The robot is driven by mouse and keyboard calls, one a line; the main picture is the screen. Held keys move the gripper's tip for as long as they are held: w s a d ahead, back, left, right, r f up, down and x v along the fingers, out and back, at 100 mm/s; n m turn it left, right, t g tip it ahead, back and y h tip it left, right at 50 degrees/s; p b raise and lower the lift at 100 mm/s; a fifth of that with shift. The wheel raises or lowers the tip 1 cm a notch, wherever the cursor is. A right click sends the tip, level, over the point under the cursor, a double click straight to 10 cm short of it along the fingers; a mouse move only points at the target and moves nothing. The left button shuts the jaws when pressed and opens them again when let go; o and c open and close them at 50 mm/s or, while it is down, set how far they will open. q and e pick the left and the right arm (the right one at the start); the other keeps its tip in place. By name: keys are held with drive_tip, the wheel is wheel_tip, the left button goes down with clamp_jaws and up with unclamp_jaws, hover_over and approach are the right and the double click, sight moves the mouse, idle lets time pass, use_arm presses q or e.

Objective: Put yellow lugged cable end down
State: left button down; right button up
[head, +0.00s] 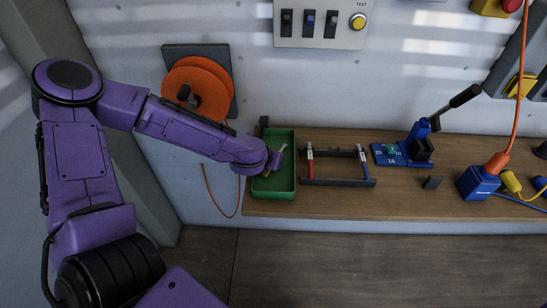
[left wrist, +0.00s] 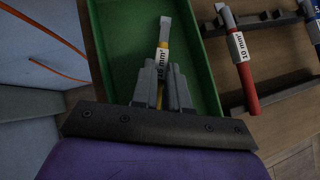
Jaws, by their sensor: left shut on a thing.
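My left gripper (head: 276,160) is over the green tray (head: 273,194) on the wooden bench. In the left wrist view the left gripper (left wrist: 162,70) is shut on the yellow cable end (left wrist: 162,45). The cable end has a white "mm²" label and a grey flat lug that points away from the fingers. It lies over the tray floor, which also shows in the left wrist view (left wrist: 118,40). I cannot tell whether the cable end touches the floor. My right gripper is not in view.
Right of the tray, a dark rack (head: 340,183) holds a red cable end (head: 310,162) and a blue cable end (head: 363,160). A blue lever press (head: 418,145) stands further right, then a blue block (head: 478,182) with an orange plug. An orange reel (head: 198,88) hangs on the wall.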

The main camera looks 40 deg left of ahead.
use_arm(q)
drive_tip(key=shift+a+f, duration=0.1)
drive_tip(key=shift+f, duration=0.5)
drive_tip(key=shift+w, duration=0.1)
drive_tip(key=shift+s+f+b, duration=0.2)
drive_tip(key=shift+f+b, duration=0.15)
drive_tip(key=shift+b, duration=0.15)
drive_tip(key=c, duration=1.3)
unclamp_jaws()
drive_tip(key=shift+o, duration=0.8)
drive_tip(key=shift+d, duration=0.25)
drive_tip(key=shift+s+a, duration=0.1)
